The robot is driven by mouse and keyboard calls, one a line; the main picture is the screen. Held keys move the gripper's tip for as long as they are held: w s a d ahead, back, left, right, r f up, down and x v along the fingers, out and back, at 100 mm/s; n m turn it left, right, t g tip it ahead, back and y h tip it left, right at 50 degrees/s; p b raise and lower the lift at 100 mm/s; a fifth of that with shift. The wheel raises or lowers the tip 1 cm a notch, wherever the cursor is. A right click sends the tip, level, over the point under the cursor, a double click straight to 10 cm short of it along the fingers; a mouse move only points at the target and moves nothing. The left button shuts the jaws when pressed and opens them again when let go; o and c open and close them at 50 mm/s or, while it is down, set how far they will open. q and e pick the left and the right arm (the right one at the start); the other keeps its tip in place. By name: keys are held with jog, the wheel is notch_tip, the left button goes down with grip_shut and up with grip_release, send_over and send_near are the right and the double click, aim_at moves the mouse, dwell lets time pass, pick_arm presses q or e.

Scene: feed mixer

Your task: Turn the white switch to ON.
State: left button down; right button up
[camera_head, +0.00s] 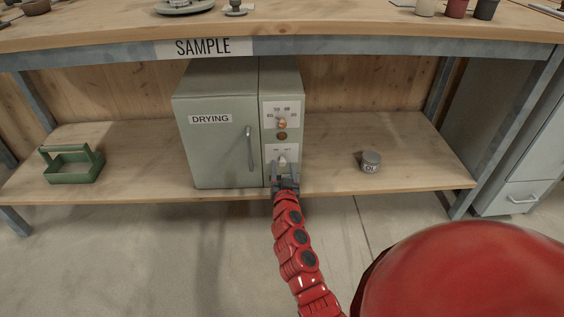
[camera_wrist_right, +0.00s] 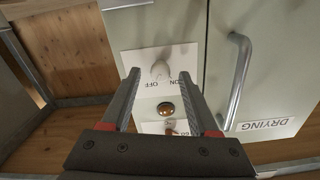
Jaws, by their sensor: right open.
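The white switch (camera_head: 282,160) is a small knob on the lower right panel of the grey-green drying oven (camera_head: 217,150). In the right wrist view, which is upside down, the white switch (camera_wrist_right: 160,69) has OFF and ON labels beside it. I cannot tell clearly which label it points to. My right gripper (camera_head: 286,179) is open just in front of the panel. In the wrist view its fingertips (camera_wrist_right: 160,76) frame the switch on both sides. I cannot tell whether they touch it. My left gripper is not in view.
An orange dial (camera_head: 281,123) and a round amber lamp (camera_head: 282,136) sit above the switch. The oven handle (camera_head: 249,148) is to the left. A green carrier (camera_head: 73,167) and a small grey tin (camera_head: 371,161) stand on the shelf, with free room around them.

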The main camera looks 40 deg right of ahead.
jog(key=shift+w+d, duration=0.1)
jog(key=shift+w, duration=0.15)
grip_shut()
